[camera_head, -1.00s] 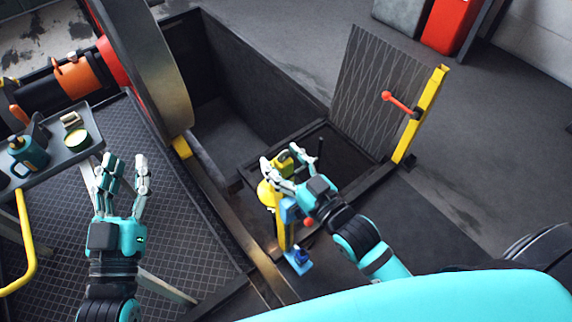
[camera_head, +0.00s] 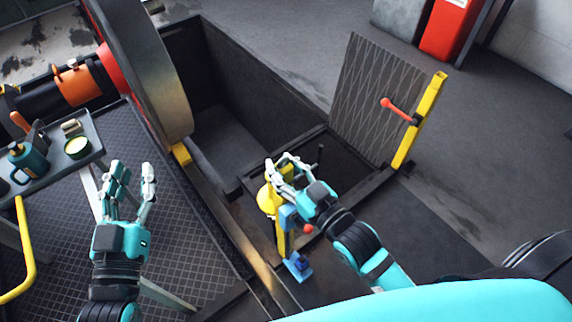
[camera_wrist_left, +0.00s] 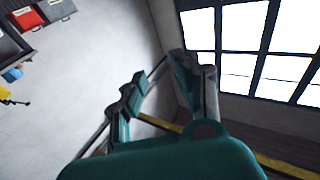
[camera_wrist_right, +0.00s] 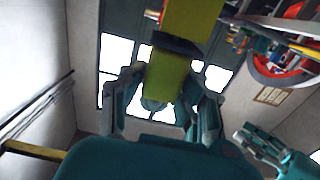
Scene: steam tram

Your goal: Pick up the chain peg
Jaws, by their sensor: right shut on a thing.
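My right gripper (camera_head: 280,170) is over the near end of the floor pit, at the top of a yellow post. It is shut on a yellow-green piece with a dark band, which shows between its fingers in the right wrist view (camera_wrist_right: 168,80). This appears to be the chain peg. The fingers hide most of it in the head view, and I cannot tell whether it is clear of the post. My left gripper (camera_head: 131,172) is open and empty above the dark ribbed floor at the left.
An open hatch lid (camera_head: 375,95) with a red handle (camera_head: 398,109) stands right of the pit (camera_head: 225,135). A large metal wheel (camera_head: 150,75) is at upper left. A tray (camera_head: 55,170) holds a teal can (camera_head: 28,160).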

